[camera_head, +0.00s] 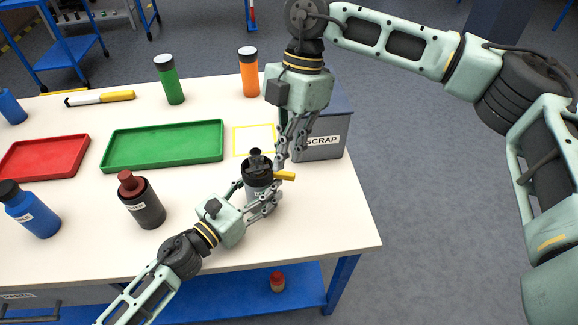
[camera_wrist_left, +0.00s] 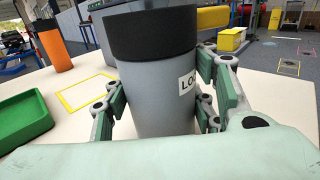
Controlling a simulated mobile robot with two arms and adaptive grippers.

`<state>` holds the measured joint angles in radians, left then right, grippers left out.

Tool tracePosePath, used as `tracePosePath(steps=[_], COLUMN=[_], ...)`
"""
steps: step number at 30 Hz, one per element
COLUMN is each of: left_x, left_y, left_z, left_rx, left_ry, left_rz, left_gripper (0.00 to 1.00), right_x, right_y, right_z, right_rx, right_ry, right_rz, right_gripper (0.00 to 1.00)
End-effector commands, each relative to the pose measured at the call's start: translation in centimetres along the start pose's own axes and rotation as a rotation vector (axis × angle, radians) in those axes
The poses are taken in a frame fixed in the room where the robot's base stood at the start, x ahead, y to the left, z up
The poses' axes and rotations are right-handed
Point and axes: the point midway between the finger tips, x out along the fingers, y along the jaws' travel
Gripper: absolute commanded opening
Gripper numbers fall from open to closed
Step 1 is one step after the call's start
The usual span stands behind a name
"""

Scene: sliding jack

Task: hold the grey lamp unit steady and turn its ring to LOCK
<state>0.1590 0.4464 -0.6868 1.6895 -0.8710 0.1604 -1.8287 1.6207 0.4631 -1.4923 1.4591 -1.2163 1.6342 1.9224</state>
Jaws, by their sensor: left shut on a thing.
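The grey lamp unit (camera_head: 258,176) stands upright near the table's right end, with a black top. My left gripper (camera_head: 262,196) is shut around its body; in the left wrist view the fingers sit on both sides of the grey body (camera_wrist_left: 160,100). A partly visible label reading "LOC" (camera_wrist_left: 188,84) is on the body. A yellow handle-like piece (camera_head: 285,176) sticks out at the unit's right; a yellow cylinder (camera_wrist_left: 212,17) shows behind the black top (camera_wrist_left: 150,35). My right gripper (camera_head: 289,158) points down just above and right of the unit. Whether it touches anything is unclear.
A grey SCRAP box (camera_head: 322,141) stands close behind at the right. A yellow outlined square (camera_head: 240,140) lies behind the unit. A green tray (camera_head: 163,146), a red tray (camera_head: 42,157), a dark bottle (camera_head: 143,205) and other bottles stand to the left. The front right table corner is clear.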

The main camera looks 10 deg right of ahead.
Motion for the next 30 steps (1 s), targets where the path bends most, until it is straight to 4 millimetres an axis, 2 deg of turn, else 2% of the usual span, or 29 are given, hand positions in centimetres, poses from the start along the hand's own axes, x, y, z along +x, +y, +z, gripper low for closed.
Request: tracePosePath(steps=[1,3,8,11,15,18,21,24,27,30], left_x=[0.0,0.0,0.0,0.0,0.0,0.0,0.0,0.0,0.0,0.0], left_y=[0.0,0.0,0.0,0.0,0.0,0.0,0.0,0.0,0.0,0.0], left_z=[0.0,0.0,0.0,0.0,0.0,0.0,0.0,0.0,0.0,0.0], left_rx=[0.0,0.0,0.0,0.0,0.0,0.0,0.0,0.0,0.0,0.0], left_ry=[0.0,-0.001,-0.001,0.0,0.0,0.0,0.0,0.0,0.0,0.0], left_rz=[0.0,0.0,0.0,0.0,0.0,0.0,0.0,-0.001,-0.001,-0.001], left_gripper=[0.17,0.17,0.17,0.17,0.17,0.17,0.17,0.17,0.17,0.17], right_x=[1.1,2.1,3.1,3.1,3.4,3.9,4.3,4.5,4.6,4.8], right_y=[-0.3,-0.5,-0.2,0.1,-0.3,-1.1,-1.9,-2.4,-2.1,-1.2], right_z=[0.4,0.7,2.8,5.7,11.2,15.1,18.0,19.5,19.6,18.7], right_rx=[0.116,0.297,0.728,0.993,1.32,1.505,1.626,1.688,1.706,1.705], right_ry=[0.123,0.307,0.718,0.965,1.26,1.417,1.525,1.585,1.604,1.604], right_rz=[-0.018,-0.05,-0.138,-0.199,-0.28,-0.33,-0.366,-0.384,-0.392,-0.395], right_gripper=[0.0,0.0,0.0,0.0,0.0,0.0,0.0,0.0,0.0,0.0])
